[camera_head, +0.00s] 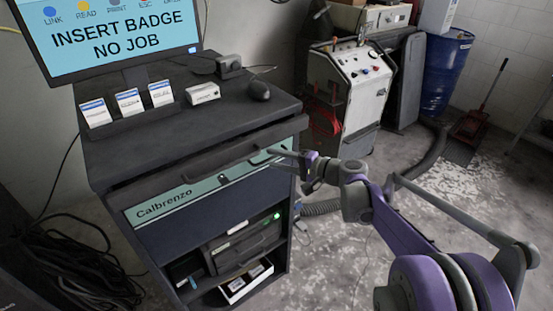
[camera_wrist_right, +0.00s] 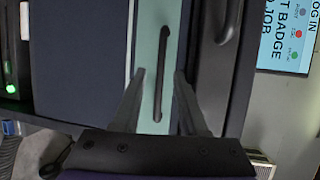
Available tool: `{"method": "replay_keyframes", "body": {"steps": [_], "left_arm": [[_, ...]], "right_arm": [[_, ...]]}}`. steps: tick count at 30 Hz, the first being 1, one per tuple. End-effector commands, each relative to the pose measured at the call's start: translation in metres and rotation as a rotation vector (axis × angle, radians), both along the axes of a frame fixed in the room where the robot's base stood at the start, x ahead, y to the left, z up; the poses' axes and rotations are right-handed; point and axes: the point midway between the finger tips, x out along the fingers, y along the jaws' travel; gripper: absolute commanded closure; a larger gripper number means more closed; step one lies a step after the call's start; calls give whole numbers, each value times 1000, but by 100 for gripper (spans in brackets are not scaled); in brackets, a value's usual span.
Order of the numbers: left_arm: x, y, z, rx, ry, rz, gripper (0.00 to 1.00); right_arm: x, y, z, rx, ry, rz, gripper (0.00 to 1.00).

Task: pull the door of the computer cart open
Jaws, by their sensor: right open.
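The computer cart (camera_head: 110,160) is a dark cabinet with a monitor on top. Its door (camera_head: 190,225) is a dark blue front panel with a teal strip marked "Calbrenzo" along its top, and it looks shut. In the right wrist view the door (camera_wrist_right: 80,60) lies left of the teal strip, which bears a dark bar handle (camera_wrist_right: 160,75). My right gripper (camera_wrist_right: 160,82) is open, its fingers on either side of the handle; whether they touch it I cannot tell. In the head view my right gripper (camera_head: 289,166) is at the right end of the strip. My left gripper is out of view.
Below the door an open bay holds a device (camera_head: 245,246) with a green light. A drawer (camera_head: 185,178) sits above the strip. A white wheeled machine (camera_head: 350,85) and a blue barrel (camera_head: 445,75) stand behind. Cables lie left; the floor before the cart is mostly clear.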

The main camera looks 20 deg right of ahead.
Motion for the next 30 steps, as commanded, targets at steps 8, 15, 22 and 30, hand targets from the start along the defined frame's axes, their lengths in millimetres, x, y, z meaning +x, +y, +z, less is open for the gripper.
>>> {"method": "replay_keyframes", "body": {"steps": [8, 15, 22, 30], "left_arm": [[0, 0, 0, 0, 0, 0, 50], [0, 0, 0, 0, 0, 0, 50], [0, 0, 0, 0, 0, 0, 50], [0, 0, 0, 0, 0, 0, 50]], "right_arm": [[2, 2, -1, 0, 0, 0, 58], [2, 2, -1, 0, 0, 0, 94], [2, 2, -1, 0, 0, 0, 100], [2, 2, -1, 0, 0, 0, 100]]}}
